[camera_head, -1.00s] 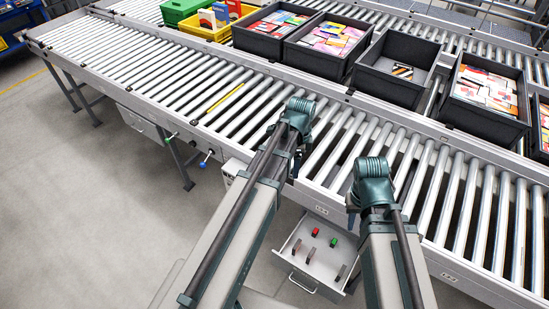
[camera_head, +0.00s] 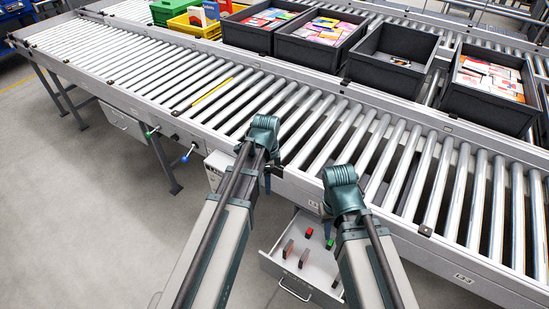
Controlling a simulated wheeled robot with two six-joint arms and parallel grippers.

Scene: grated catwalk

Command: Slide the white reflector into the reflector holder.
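I cannot make out a white reflector or a reflector holder in the head view. An open drawer (camera_head: 270,262) under the conveyor holds a red piece (camera_head: 309,232), a green piece (camera_head: 329,243) and several small brownish-grey upright pieces (camera_head: 288,248). My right arm reaches over the drawer's right side and hides part of it. A small dark part of my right gripper (camera_head: 327,217) shows below that arm's bent joint, at the drawer's back edge. Only a dark bit by my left gripper (camera_head: 268,182) shows, against the conveyor's front edge. The fingers of both are too hidden to read.
A roller conveyor (camera_head: 150,75) crosses the view, with a yellow strip (camera_head: 212,90) on it. Dark bins (camera_head: 390,78) with packets, a yellow crate (camera_head: 195,26) and a green crate (camera_head: 166,12) stand behind. Blue (camera_head: 186,158) and green knobs (camera_head: 152,131) stick out in front. Floor at left is clear.

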